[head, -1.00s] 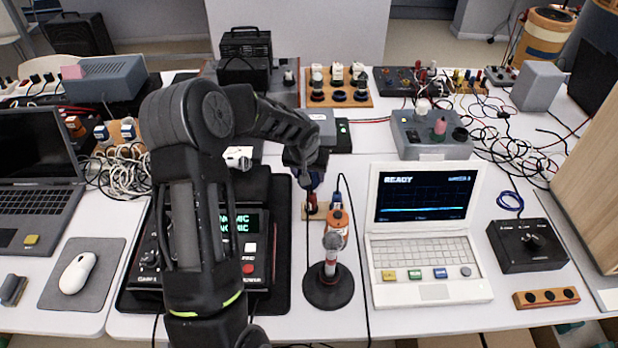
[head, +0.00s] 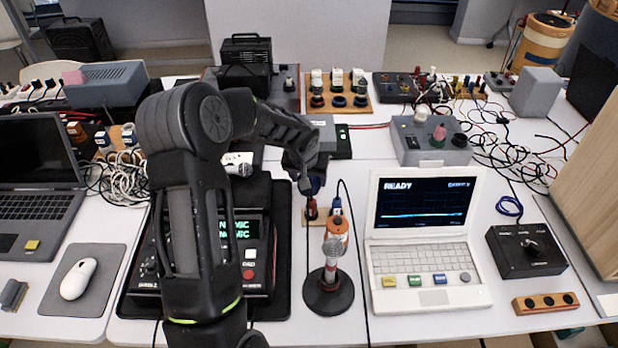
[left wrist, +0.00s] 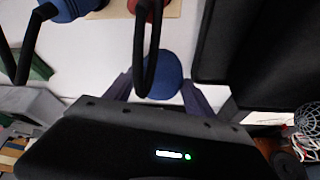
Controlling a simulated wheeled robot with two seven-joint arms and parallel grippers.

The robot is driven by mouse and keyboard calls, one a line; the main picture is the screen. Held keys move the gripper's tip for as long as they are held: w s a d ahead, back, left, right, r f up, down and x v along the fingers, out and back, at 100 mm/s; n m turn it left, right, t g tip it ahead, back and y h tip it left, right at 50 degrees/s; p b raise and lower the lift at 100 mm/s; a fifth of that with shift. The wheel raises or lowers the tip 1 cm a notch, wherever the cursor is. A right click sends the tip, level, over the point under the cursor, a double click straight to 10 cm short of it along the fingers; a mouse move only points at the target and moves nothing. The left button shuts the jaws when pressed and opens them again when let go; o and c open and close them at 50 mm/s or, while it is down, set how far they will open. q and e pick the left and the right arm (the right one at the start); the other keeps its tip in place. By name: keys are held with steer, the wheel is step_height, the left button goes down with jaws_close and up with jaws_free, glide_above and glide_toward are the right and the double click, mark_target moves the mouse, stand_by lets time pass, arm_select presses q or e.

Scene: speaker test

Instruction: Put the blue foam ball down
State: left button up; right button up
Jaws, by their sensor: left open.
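The blue foam ball (left wrist: 168,76) shows in the left wrist view between the two spread fingers of my left gripper (left wrist: 158,92). A black cable loop crosses in front of part of it. The fingers stand apart on either side; whether either one touches the ball I cannot tell. In the head view my left gripper (head: 308,186) points down over the white table, behind the microphone. A bit of blue shows beside its fingers there, mostly hidden by the gripper. My right gripper is not in view.
A wooden block (head: 318,218) with red and blue plugs is close to the gripper. A microphone on a round stand (head: 328,291) is in front, a white laptop (head: 428,250) to the right, and a black device (head: 262,270) behind my arm. Cables run nearby.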

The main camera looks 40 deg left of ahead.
arm_select(q)
steer(key=p+v, duration=0.4)
steer(key=v, duration=0.7)
steer(key=shift+f, duration=0.1)
